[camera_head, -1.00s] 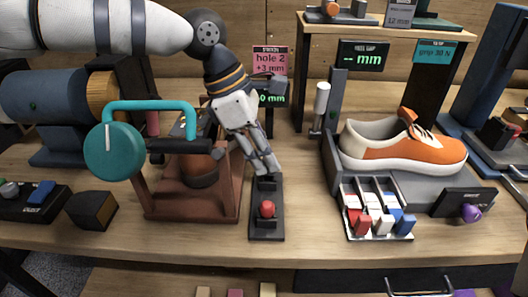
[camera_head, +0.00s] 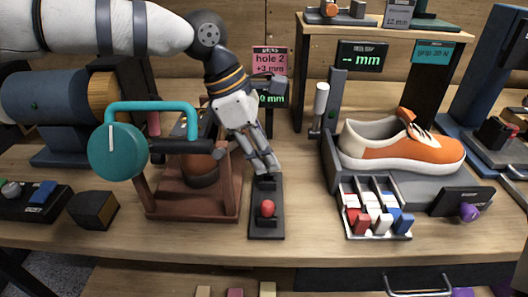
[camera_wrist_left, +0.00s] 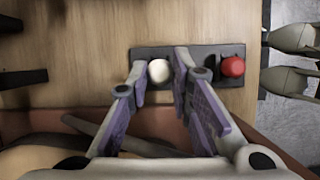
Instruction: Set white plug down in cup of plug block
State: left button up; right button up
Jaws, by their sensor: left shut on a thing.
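My left gripper (camera_head: 268,172) points down over the far end of the dark plug block (camera_head: 267,229). In the left wrist view, the two purple-sided fingers (camera_wrist_left: 162,62) are shut on the round white plug (camera_wrist_left: 159,72). The plug is over the left part of the plug block (camera_wrist_left: 205,52). The fingers hide its lower part, so I cannot tell whether it touches the cup. In the head view I cannot make out the white plug. A red plug (camera_head: 267,208) sits at the block's near end and also shows in the wrist view (camera_wrist_left: 232,67). My right gripper is not in view.
A brown wooden stand (camera_head: 190,204) is close left of the plug block, with a teal round-headed device (camera_head: 118,151) above it. Right are a rack of coloured keys (camera_head: 375,234) and an orange-and-white sneaker (camera_head: 420,155). Bare table lies between block and rack.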

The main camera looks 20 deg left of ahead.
pick_arm(q)
jog(key=shift+f, duration=0.75)
dwell(0.6)
jog(key=shift+r, duration=0.5)
jog(key=shift+f, duration=0.6)
dwell(1.5)
jog(key=o, duration=0.9)
jog(key=shift+p, duration=0.3)
jog(key=shift+o, duration=0.2)
jog(key=v, duration=1.2)
jog(key=shift+w, duration=0.1)
